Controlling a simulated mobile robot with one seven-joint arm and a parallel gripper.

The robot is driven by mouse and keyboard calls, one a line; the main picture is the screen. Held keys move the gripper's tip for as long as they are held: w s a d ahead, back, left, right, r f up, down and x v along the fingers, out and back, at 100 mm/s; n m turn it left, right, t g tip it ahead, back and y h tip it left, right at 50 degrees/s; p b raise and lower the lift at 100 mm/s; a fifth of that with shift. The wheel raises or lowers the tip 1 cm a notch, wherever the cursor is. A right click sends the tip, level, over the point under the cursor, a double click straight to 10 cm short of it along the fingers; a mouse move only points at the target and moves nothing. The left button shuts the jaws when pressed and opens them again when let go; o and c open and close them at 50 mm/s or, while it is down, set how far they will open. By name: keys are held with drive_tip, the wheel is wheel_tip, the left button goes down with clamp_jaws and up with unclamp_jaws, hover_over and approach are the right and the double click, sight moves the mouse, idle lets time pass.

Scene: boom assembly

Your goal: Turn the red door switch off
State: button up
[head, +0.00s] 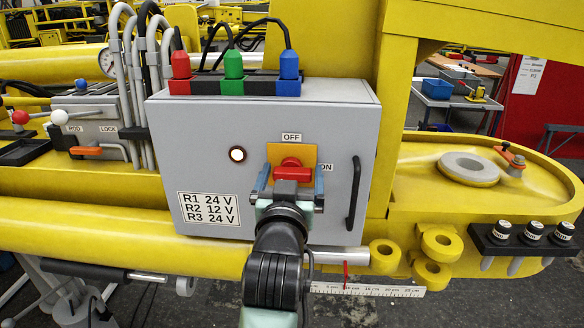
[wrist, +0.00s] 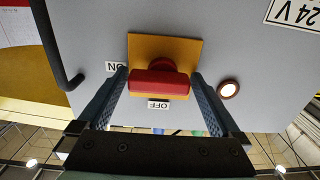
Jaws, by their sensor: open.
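The red door switch (head: 290,165) sits on a yellow-orange plate (head: 309,153) on the grey cabinet door. Its red grip lies level, in line with the ON label (head: 326,167) at its right; the OFF label (head: 291,137) is above the plate. In the wrist view, turned over, the red switch (wrist: 158,82) also lies level, with OFF (wrist: 158,105) below and ON at left. My gripper (head: 291,174) is open in front of the switch, with one blue finger beyond each end of the red grip. Gaps show at both ends in the wrist view; finger depth is hard to tell.
A lit round lamp (head: 237,154) is left of the switch. A black door handle (head: 353,193) stands out at the right of the grey cabinet (head: 205,130). Red, green and blue plugs with cables top the cabinet. Yellow boom parts surround it.

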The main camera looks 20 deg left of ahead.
drive_tip(key=shift+w, duration=0.15)
drive_tip(key=c, duration=1.1)
drive_tip(key=shift+c, duration=0.2)
drive_tip(key=shift+n, duration=0.3)
drive_tip(key=n, duration=0.3)
drive_tip(key=shift+n+b, duration=0.4)
drive_tip(key=n, duration=0.4)
drive_tip(key=shift+b, duration=0.3)
drive_tip(key=n, duration=0.5)
drive_tip(key=shift+a, duration=0.15)
drive_tip(key=shift+a+n+b, duration=0.1)
drive_tip(key=shift+n+b, duration=0.3)
drive_tip(key=shift+n, duration=1.9)
